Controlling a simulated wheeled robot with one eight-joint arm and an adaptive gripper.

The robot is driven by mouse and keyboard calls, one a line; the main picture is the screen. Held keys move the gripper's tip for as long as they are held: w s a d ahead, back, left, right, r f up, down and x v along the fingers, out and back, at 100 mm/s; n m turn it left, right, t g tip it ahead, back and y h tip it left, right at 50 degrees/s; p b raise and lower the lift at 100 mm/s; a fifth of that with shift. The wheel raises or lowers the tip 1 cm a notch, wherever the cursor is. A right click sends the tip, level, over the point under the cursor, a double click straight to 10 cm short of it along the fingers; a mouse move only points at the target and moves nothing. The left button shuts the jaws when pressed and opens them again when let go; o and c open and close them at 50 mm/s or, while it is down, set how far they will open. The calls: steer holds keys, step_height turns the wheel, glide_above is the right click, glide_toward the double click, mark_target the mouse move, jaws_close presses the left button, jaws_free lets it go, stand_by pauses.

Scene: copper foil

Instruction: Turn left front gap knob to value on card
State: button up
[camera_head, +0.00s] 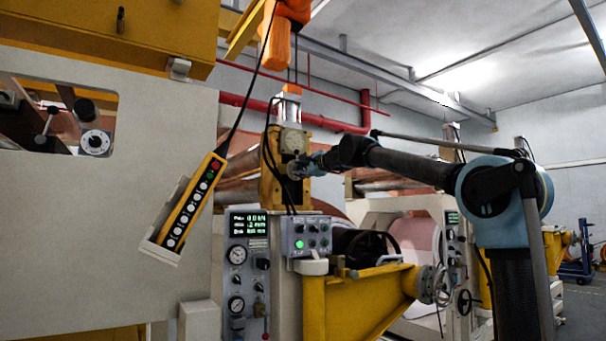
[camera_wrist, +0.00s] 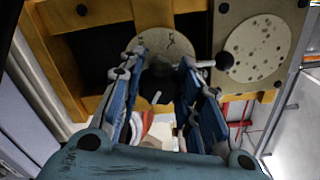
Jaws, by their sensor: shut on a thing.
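My gripper (camera_head: 304,168) reaches in from the right to the front of a mustard-yellow housing (camera_head: 268,187). A pale disc (camera_wrist: 168,41) with dark marks lies behind the knob. Part of the knob is hidden by the fingers. I cannot read a setting on it. I make out no card with a readable value.
A control box (camera_head: 308,236) with a lit green button and a gauge panel (camera_head: 247,265) with a green display stand below. A yellow pendant (camera_head: 195,203) hangs at left on a cable. A yellow bracket (camera_head: 360,303) juts out beneath my arm. A spotted disc (camera_wrist: 258,48) is beside the knob.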

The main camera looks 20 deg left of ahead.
stand_by(0.3)
steer(key=o, duration=1.1)
steer(key=shift+s+d, duration=0.1)
steer(key=v, duration=1.1)
steer(key=shift+s+d+f, duration=0.1)
steer(key=shift+s+d, duration=0.05)
steer(key=shift+d, duration=0.2)
